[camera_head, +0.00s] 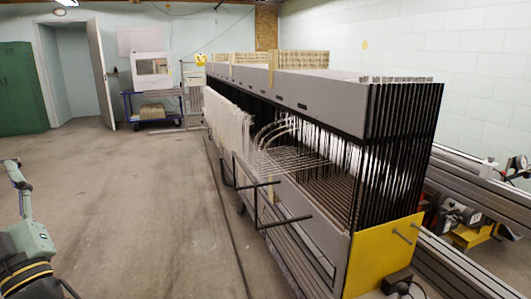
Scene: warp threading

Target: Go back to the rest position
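Part of my arm (31,238) stands at the lower left edge of the head view, with grey-green links and dark, yellow-striped parts below. It rises to a narrow end near the left border, and the rest is cut off by the frame. I cannot make out my gripper's fingers or anything held. The long warp machine (318,93) fills the middle and right, with rows of dark vertical bars. Pale warp threads (285,150) fan out from its left side. My visible arm parts are well apart from it.
Bare concrete floor (140,200) lies open between my arm and the machine. Black handle bars (257,200) jut from the machine's side. A yellow end plate (385,255) is at the near right. A blue cart (150,105), an open door (101,72) and a green cabinet (20,88) stand at the back.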

